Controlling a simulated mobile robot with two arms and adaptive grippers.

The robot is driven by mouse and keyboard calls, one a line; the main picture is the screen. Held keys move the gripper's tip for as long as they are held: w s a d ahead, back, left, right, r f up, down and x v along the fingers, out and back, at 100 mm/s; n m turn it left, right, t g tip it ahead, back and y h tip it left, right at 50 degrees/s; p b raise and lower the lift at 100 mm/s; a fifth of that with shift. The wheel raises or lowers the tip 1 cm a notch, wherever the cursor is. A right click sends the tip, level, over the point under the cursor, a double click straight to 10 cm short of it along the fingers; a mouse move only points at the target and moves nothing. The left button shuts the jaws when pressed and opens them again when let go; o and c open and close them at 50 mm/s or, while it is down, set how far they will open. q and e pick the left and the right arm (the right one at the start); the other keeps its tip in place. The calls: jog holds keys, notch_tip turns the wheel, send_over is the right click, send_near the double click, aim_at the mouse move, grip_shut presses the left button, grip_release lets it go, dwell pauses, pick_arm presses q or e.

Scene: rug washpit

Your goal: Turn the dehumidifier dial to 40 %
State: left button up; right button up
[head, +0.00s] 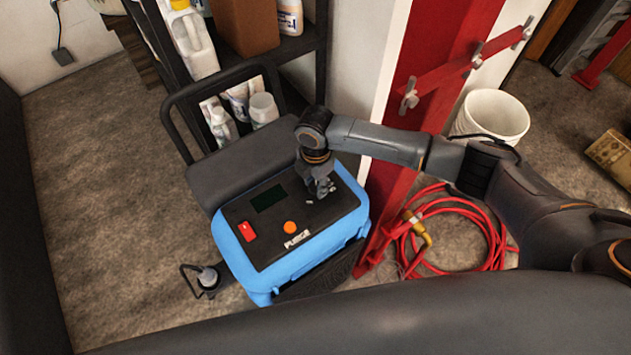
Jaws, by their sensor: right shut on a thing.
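The dehumidifier (224,243) is a blue box with a black top panel, standing on the floor in the middle of the head view. Its panel has a dark display (268,198), a red switch (246,231) and an orange button (290,228) above the word PURGE. My right gripper (320,195) points down at the right part of the panel and is shut. The dial is hidden under the gripper, where the fingers close on it; its setting cannot be read. My left gripper is not in view.
A shelf (317,60) with bottles stands behind the dehumidifier. A red post (420,50) rises close on its right. A red hose (492,230) lies coiled on the floor, with a white bucket (495,115) behind. The floor at left is mostly clear.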

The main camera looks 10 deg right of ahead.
aim_at(315, 186)
jog(key=shift+s+f, duration=0.1)
jog(key=o, duration=1.2)
jog(key=shift+c, duration=0.2)
jog(key=shift+r, duration=0.55)
notch_tip(315, 186, up, 11)
